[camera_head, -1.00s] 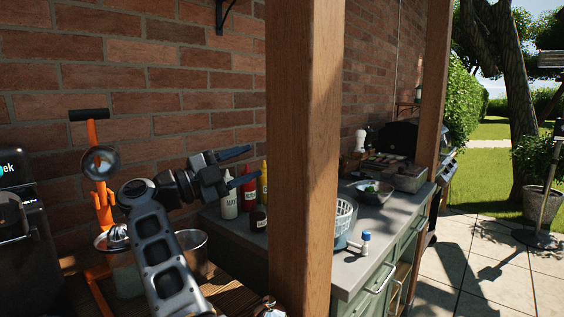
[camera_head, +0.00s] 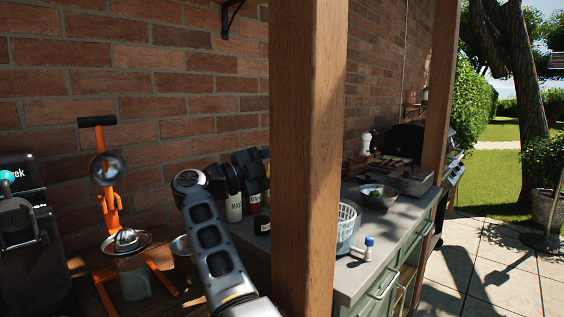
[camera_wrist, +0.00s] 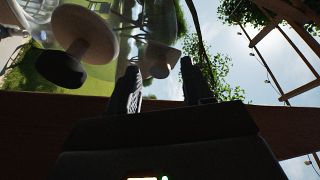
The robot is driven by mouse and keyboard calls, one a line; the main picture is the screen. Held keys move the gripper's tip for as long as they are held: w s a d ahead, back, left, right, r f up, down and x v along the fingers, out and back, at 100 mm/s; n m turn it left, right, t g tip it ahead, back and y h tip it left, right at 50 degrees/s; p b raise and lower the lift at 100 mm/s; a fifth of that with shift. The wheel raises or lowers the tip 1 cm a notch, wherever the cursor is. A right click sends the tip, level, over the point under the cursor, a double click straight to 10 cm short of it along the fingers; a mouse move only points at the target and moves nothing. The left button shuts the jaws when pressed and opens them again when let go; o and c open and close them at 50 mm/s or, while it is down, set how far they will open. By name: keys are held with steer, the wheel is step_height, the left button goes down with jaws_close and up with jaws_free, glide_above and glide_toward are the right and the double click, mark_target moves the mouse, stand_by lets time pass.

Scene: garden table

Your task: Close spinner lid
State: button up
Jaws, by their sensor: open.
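The salad spinner (camera_head: 349,221), a white slatted basket in a pale blue bowl, stands on the grey counter just right of the wooden post. The post hides its left side, and I see no lid seated on its top in the head view. In the wrist view a clear, curved piece, which looks like the lid (camera_wrist: 160,22), fills the upper left. It carries a white disc (camera_wrist: 84,38) and a dark round knob (camera_wrist: 60,68). My gripper (camera_wrist: 159,66) is open, its two dark fingers pointing towards this clear piece. I cannot tell whether they touch it. In the head view the post hides my fingers.
The wooden post (camera_head: 305,150) stands close beside my arm. Sauce bottles (camera_head: 234,207) stand behind my arm. A small blue-capped bottle (camera_head: 368,248) is beside the spinner, with a bowl (camera_head: 377,197) farther back. An orange juicer press (camera_head: 108,200) stands at left.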

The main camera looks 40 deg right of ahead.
jaws_close()
stand_by(0.3)
stand_by(0.3)
